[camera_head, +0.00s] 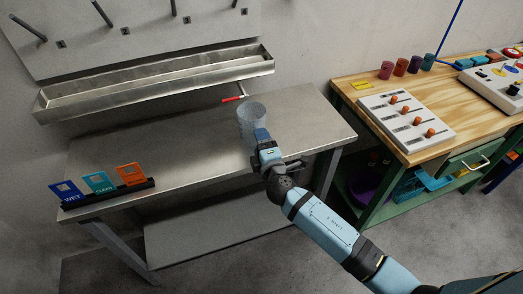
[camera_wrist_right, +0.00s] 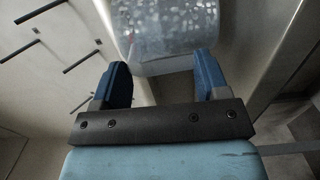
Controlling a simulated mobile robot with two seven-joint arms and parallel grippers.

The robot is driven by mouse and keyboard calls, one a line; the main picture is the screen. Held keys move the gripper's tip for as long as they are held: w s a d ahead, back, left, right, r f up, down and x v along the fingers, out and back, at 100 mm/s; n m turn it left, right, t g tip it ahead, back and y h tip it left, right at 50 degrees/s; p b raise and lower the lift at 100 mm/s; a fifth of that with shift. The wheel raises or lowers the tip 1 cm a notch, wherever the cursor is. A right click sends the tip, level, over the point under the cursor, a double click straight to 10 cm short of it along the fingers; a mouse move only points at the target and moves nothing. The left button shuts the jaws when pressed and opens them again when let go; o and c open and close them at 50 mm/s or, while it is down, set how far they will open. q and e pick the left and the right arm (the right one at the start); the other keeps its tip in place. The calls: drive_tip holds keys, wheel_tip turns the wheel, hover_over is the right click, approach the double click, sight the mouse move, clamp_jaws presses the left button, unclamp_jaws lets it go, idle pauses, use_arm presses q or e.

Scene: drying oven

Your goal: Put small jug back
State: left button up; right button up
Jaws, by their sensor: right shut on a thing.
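The small jug (camera_head: 252,118) is a translucent grey vessel. It is upright at the right part of the steel table (camera_head: 190,148), and I cannot tell whether its base touches the top. My right gripper (camera_head: 262,136) is shut on the near side of the jug. In the right wrist view the jug (camera_wrist_right: 165,38) shows as a clear, speckled body between and beyond the two blue fingertips (camera_wrist_right: 161,80). The gripper hides part of the jug's lower side in the head view. My left gripper is not in view.
A steel trough (camera_head: 160,85) and a pegboard with dark pegs (camera_head: 130,30) are on the wall behind. A red-tipped tap (camera_head: 232,99) is close behind the jug. Coloured signs (camera_head: 100,183) stand at the table's left. A wooden bench (camera_head: 375,82) stands right. The table's middle is clear.

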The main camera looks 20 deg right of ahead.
drive_tip(key=shift+f, duration=1)
drive_tip(key=shift+f+b, duration=0.1)
drive_tip(key=shift+b, duration=0.2)
drive_tip(key=o, duration=1.3)
